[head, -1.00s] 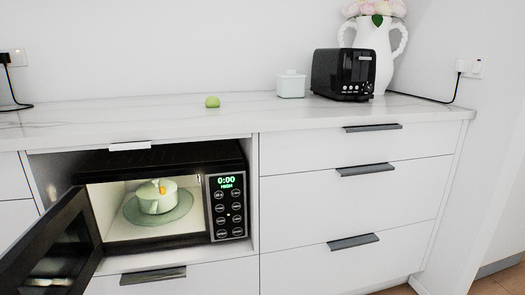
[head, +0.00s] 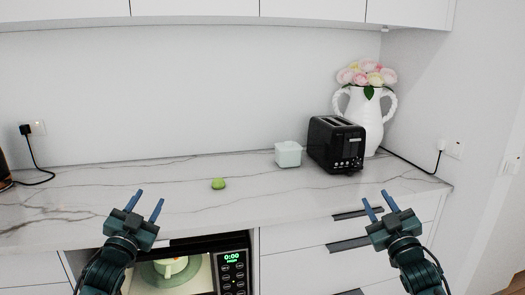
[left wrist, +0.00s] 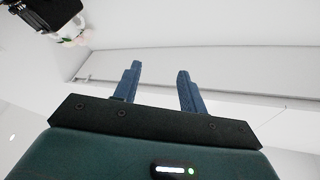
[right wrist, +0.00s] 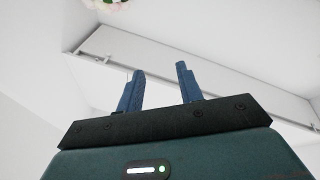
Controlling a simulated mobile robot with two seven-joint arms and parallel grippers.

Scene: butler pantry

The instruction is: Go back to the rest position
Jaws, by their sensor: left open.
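My left gripper (head: 145,205) is raised in front of the counter at the left, its two blue fingers apart with nothing between them. Its fingers also show empty in the left wrist view (left wrist: 158,88). My right gripper (head: 376,205) is raised in front of the drawers at the right, its blue fingers apart and empty. It also shows empty in the right wrist view (right wrist: 160,88). Neither gripper touches anything.
On the counter (head: 80,205) are a green round item (head: 218,184), a white canister (head: 288,154), a black toaster (head: 336,145) and a white flower vase (head: 366,112).

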